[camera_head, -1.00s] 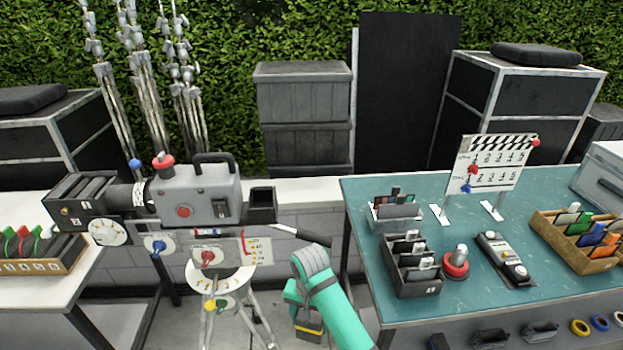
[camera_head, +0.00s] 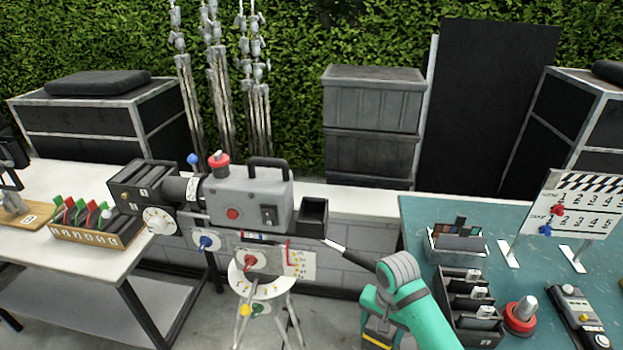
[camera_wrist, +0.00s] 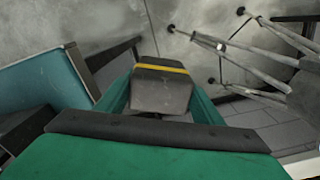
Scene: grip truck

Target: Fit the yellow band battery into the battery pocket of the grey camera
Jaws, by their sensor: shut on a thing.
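The yellow band battery (camera_wrist: 161,91) is a grey block with a yellow stripe. My gripper (camera_wrist: 160,103) is shut on it, a green finger on each side. In the head view the battery (camera_head: 376,338) hangs low at the bottom edge, partly hidden by my green arm. The grey camera (camera_head: 246,198) stands on a tripod at centre left, with a red knob and a top handle. An open black box (camera_head: 313,217) at its right end looks like the battery pocket. My gripper is below and right of that box, well apart from it.
A teal table (camera_head: 418,215) on the right holds a black divided box (camera_head: 470,305), a red-based knob (camera_head: 521,315) and a clapperboard (camera_head: 578,205). A white table (camera_head: 60,255) with a wooden rack is on the left. A black handle (camera_head: 355,253) sticks out below the camera.

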